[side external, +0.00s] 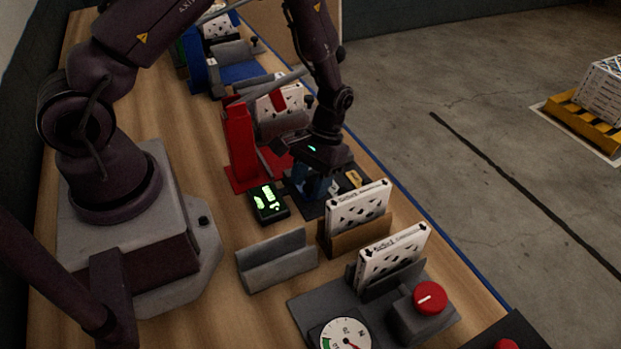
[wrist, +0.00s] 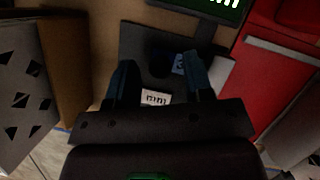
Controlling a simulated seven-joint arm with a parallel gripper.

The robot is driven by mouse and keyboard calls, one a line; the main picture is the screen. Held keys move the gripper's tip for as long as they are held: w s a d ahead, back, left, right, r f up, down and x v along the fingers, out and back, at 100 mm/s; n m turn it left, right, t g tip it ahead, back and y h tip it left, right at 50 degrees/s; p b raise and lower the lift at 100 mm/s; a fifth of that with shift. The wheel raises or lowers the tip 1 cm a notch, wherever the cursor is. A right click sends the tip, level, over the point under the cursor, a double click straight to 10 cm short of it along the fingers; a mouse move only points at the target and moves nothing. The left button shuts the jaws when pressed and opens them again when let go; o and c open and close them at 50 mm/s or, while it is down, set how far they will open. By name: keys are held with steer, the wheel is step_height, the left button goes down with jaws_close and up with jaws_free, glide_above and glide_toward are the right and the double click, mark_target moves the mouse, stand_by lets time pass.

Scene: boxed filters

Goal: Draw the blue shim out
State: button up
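My gripper (side external: 316,186) is low over a dark base plate (wrist: 134,42), just behind the dark display box with green figures. In the wrist view its two dark blue fingers (wrist: 160,80) stand apart, with a visible gap between them. A small blue piece with a pale mark (wrist: 179,64), possibly the blue shim, shows beside the right finger and is partly hidden by it. A dark round shape (wrist: 159,62) and a white printed label (wrist: 154,97) lie between the fingers. I cannot tell whether either finger touches anything.
The display box (side external: 269,203) is close by. A red stand (side external: 240,145) rises behind it. A grey empty holder (side external: 277,260) and a gauge panel with a red knob (side external: 430,298) are nearer the camera.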

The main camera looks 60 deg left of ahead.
mark_target(315, 217)
jaws_close()
steer(key=shift+d, duration=2.3)
steer(key=shift+o, duration=0.5)
jaws_free()
steer(key=v, duration=1.3)
steer(key=shift+w, duration=0.1)
